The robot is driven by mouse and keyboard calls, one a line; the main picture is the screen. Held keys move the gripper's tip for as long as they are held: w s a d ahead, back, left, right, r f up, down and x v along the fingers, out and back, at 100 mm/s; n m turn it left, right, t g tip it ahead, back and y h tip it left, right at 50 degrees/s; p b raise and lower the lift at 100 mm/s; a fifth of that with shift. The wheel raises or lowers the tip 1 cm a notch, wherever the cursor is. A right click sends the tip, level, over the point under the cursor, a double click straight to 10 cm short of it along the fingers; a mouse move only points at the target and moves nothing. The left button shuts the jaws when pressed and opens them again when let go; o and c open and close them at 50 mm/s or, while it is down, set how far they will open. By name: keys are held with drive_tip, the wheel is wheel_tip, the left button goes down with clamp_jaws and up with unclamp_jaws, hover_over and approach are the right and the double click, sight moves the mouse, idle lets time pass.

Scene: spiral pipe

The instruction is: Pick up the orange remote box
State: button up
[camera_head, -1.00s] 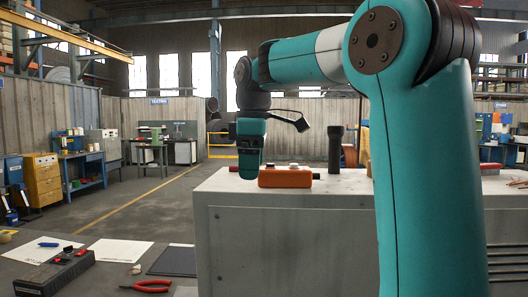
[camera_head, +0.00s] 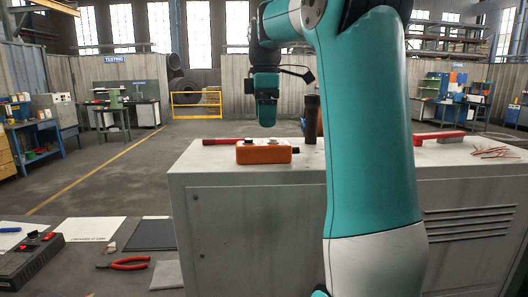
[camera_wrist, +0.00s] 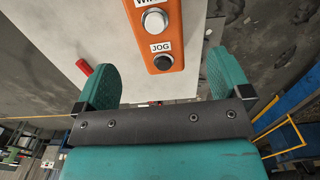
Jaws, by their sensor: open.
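The orange remote box (camera_head: 264,152) lies on top of the grey cabinet (camera_head: 250,172), near its left end. In the wrist view the orange remote box (camera_wrist: 158,30) shows a white button, a dark button and a "JOG" label, and its far end is cut off by the frame. My gripper (camera_head: 267,112) hangs above the box with a gap between them. In the wrist view my gripper (camera_wrist: 160,85) is open, with one teal finger on each side, and the near end of the box lies ahead between them. Nothing is held.
A dark upright cylinder (camera_head: 312,118) stands just right of the box. A red object (camera_head: 438,136) and copper-coloured rods (camera_head: 495,152) lie further right. Red pliers (camera_head: 124,264) lie on a lower surface at left.

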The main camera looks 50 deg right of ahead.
sight(264, 143)
drive_tip(key=shift+w+f+p, duration=0.15)
drive_tip(key=shift+f+p, duration=0.9)
drive_tip(key=shift+f, duration=2.3)
drive_tip(key=c, duration=1.1)
drive_tip(key=shift+c, duration=0.6)
drive_tip(key=shift+r, duration=0.15)
